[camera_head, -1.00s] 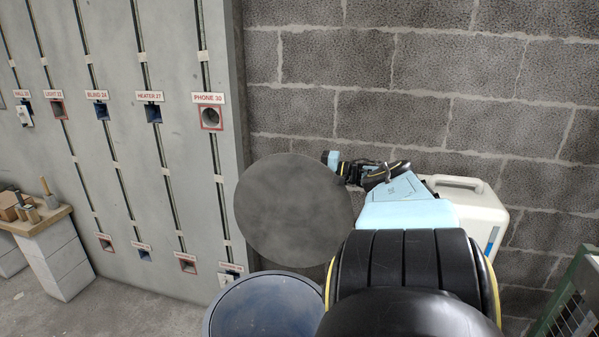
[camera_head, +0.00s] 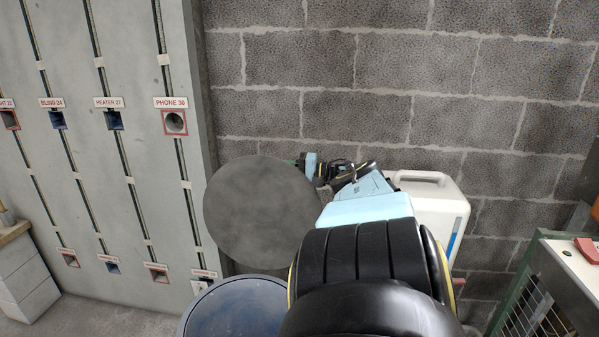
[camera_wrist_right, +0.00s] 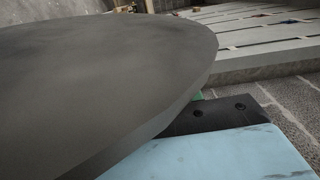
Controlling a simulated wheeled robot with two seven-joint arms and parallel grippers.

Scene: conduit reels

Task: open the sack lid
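A round dark grey lid (camera_head: 262,212) stands steeply tilted behind a round blue tub (camera_head: 235,306), apparently the sack holder. The tub's front is cut off by the frame's lower edge. My right arm reaches in from the bottom, and my right gripper (camera_head: 318,172) is at the lid's upper right edge. In the right wrist view the lid (camera_wrist_right: 100,75) fills the upper left, close against a dark finger plate (camera_wrist_right: 215,117) of my gripper. The lid hides the fingertips, so I cannot tell whether they grip it. My left gripper is not in view.
A white canister (camera_head: 430,205) stands by the block wall, right of my arm. A grey panel (camera_head: 95,150) with labelled conduit openings is at left. A block-built bench (camera_head: 25,275) is far left. A green mesh frame (camera_head: 530,300) stands at lower right.

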